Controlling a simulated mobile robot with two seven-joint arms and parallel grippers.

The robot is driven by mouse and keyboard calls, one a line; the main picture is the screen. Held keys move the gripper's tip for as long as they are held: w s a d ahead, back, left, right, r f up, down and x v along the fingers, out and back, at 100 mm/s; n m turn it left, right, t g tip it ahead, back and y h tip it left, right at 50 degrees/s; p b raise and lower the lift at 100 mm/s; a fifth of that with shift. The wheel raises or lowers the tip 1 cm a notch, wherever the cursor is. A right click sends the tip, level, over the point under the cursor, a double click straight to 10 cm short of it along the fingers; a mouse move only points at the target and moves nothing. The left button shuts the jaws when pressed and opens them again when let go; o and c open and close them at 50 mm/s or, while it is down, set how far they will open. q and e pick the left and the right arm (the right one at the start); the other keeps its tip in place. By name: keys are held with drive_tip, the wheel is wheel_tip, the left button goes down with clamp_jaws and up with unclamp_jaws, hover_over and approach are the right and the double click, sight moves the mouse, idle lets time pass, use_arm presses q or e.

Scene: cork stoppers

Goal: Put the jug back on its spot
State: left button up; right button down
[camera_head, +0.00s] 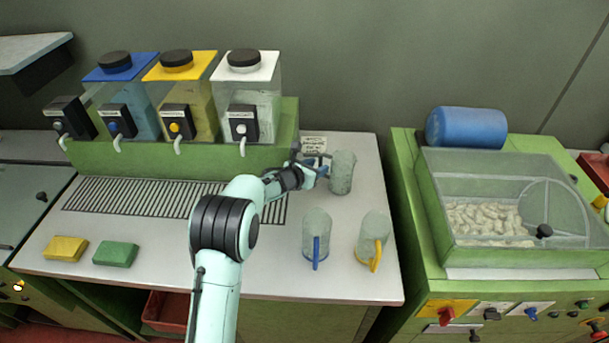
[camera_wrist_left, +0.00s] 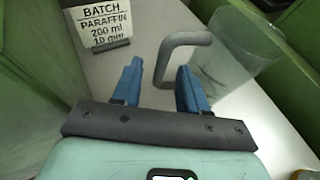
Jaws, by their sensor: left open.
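A clear jug (camera_head: 342,173) stands upright on the pale worktop near the back right. In the left wrist view the jug (camera_wrist_left: 232,58) has a grey handle (camera_wrist_left: 186,40) on its near side. My left gripper (camera_head: 320,168) is just left of the jug. In the left wrist view my left gripper (camera_wrist_left: 160,88) is open, and the lower end of the handle shows between its blue fingers; I cannot tell whether they touch. Two more clear jugs stand nearer the front, one with a blue handle (camera_head: 316,250) and one with a yellow handle (camera_head: 376,257). My right gripper is not in view.
A small card (camera_wrist_left: 103,22) reading "BATCH PARAFFIN 200 ml 10 min" stands behind the gripper. Several dispensers with taps stand on a green block (camera_head: 200,157), above a slotted drain (camera_head: 130,195). A yellow sponge (camera_head: 66,249) and a green sponge (camera_head: 116,254) lie front left.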

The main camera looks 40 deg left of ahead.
use_arm(q)
drive_tip(key=b+v, duration=0.1)
drive_tip(key=v, duration=0.7)
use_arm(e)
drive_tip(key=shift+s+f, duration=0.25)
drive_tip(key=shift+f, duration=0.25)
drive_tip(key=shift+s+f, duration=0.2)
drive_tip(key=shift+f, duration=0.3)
use_arm(q)
drive_tip(key=shift+w, duration=0.1)
